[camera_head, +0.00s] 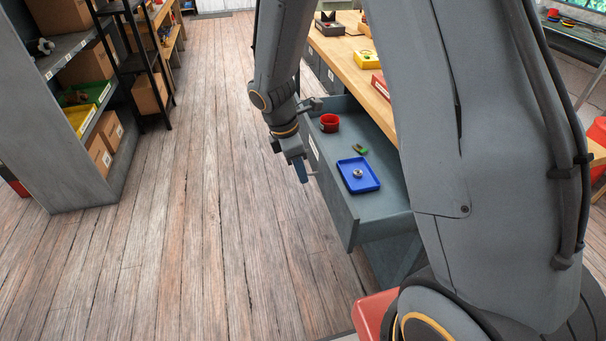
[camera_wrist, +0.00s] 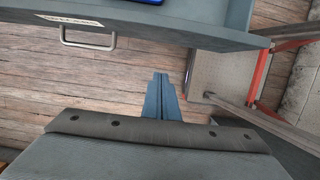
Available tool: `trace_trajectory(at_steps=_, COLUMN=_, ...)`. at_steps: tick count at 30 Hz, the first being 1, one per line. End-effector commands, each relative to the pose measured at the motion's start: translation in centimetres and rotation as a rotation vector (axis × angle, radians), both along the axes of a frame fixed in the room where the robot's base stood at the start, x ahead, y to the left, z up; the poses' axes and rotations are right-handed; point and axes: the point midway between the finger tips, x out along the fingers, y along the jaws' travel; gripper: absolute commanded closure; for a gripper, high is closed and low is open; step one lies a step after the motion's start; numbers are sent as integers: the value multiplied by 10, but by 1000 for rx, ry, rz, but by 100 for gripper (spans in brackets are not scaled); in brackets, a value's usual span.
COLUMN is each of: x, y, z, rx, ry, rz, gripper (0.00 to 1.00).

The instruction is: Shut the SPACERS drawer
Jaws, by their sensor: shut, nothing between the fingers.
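A grey-blue drawer (camera_head: 341,212) stands pulled out from the wooden-topped workbench in the head view. Its front panel faces the open floor at left. In the wrist view the drawer front (camera_wrist: 180,22) runs across the top, with a metal handle (camera_wrist: 88,45) and a white label that I cannot read clearly. My gripper (camera_head: 303,173) is just outside the front panel, pointing down. Its fingers (camera_wrist: 160,90) are shut and empty, to the right of the handle in the wrist view. I cannot tell whether they touch the panel.
Inside the drawer are a red cup (camera_head: 329,123), a small green piece (camera_head: 360,149) and a blue tray (camera_head: 357,185) holding a small metal part. The workbench top (camera_head: 345,66) carries several items. A grey shelf unit (camera_head: 55,150) stands at left. The wooden floor between is clear.

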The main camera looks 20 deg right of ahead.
Motion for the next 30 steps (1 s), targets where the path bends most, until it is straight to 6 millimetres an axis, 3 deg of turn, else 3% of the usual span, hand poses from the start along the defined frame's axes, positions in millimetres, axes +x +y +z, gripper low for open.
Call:
trace_trajectory(at_steps=14, x=-2, y=-22, z=-81, rx=1, ry=3, rz=-6, gripper=100)
trace_trajectory(at_steps=21, x=-1, y=-53, z=-77, rx=1, ry=0, rz=-6, gripper=100)
trace_trajectory(at_steps=30, x=-1, y=-59, z=-78, rx=1, ry=-1, rz=-3, gripper=100)
